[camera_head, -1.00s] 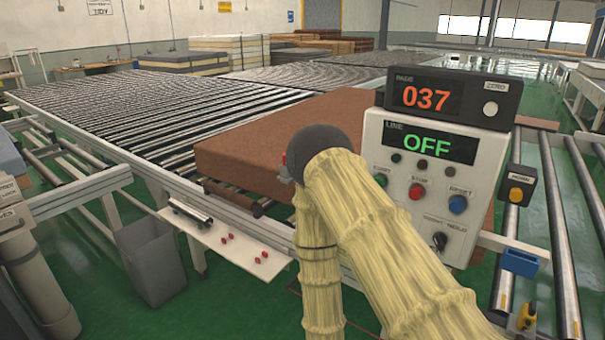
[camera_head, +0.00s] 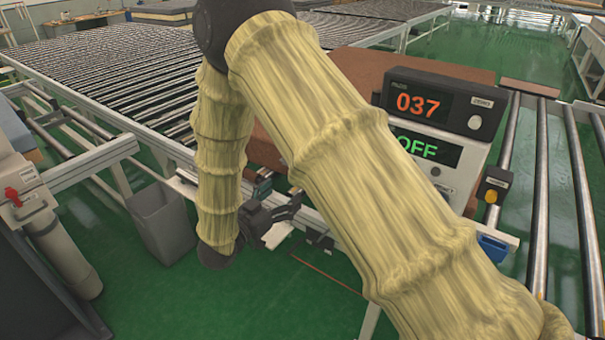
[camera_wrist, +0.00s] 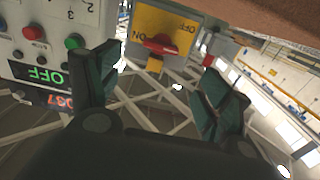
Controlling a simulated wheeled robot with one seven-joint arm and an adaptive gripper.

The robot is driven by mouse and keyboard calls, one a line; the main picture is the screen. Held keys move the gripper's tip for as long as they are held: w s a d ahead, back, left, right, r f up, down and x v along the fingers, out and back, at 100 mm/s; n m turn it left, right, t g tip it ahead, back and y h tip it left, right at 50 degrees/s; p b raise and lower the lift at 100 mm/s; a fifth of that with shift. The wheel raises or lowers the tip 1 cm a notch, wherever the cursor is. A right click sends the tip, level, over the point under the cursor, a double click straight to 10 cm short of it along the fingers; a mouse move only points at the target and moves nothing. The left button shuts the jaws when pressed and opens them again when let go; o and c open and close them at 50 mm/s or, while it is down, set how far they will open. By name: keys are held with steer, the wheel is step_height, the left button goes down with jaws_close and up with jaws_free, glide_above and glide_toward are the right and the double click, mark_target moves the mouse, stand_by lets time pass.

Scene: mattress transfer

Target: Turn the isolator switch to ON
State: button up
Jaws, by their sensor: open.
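The isolator switch shows in the wrist view as a red handle (camera_wrist: 160,45) on a yellow plate (camera_wrist: 178,22) with ON and OFF labels, seen upside down. The handle lies roughly level across that picture; I cannot tell which label it points to. My gripper (camera_wrist: 155,88) is open and empty, its dark fingers on either side of the switch in that picture, apart from it. In the head view my gripper (camera_head: 276,214) is low beside the conveyor frame, and my arm hides much around it; the yellow plate is not seen there.
The control box with a green OFF display (camera_head: 428,148) and the PADS counter (camera_head: 418,104) reading 037 stand at right. A brown mattress (camera_head: 375,72) lies behind. A grey bin (camera_head: 163,225) stands left of my arm.

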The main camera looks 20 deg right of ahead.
steer(key=p+x, duration=0.4)
steer(key=x, duration=0.6)
steer(key=shift+f, duration=0.1)
steer(key=shift+c, duration=0.2)
steer(key=c, duration=1)
